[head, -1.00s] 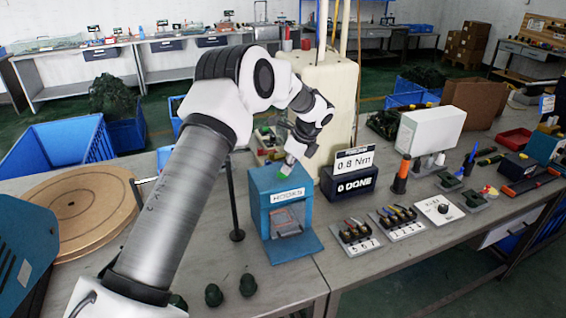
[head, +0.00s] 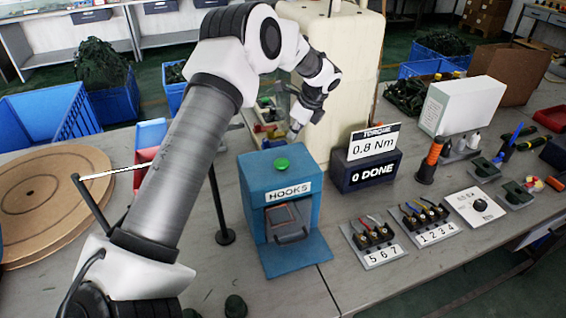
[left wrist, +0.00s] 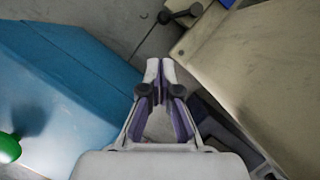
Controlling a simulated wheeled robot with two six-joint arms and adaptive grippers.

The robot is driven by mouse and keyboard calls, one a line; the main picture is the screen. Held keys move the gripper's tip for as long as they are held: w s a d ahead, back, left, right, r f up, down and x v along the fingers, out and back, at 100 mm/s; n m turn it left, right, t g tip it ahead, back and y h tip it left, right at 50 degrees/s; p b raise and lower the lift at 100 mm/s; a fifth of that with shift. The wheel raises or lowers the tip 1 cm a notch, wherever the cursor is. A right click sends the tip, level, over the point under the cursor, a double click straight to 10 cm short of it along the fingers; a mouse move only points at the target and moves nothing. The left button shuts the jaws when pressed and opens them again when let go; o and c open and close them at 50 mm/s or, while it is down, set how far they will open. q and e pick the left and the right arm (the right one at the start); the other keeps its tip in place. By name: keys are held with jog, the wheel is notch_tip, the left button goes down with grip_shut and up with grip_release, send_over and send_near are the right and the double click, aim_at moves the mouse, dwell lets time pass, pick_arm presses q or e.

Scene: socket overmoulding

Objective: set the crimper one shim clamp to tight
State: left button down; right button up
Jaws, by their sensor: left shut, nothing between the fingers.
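My left gripper (head: 293,134) is just behind the blue HOOKS box (head: 255,210) in the head view, partly hidden by the arm. In the left wrist view the gripper (left wrist: 160,65) is shut and empty, its fingertips together. It points at the gap between the blue box (left wrist: 60,80) and the cream machine body (left wrist: 265,80). Past the fingertips lies a small dark lever with round knobs (left wrist: 182,15), apart from them. I cannot tell whether it is the crimper one shim clamp, and no label for it is readable. My right gripper is not in view.
The blue box has a green button (head: 281,164) on top.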

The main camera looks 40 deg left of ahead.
pick_arm(q)
jog(key=x, duration=1.2)
jog(key=shift+w+d+f, duration=0.2)
jog(key=shift+f, duration=0.05)
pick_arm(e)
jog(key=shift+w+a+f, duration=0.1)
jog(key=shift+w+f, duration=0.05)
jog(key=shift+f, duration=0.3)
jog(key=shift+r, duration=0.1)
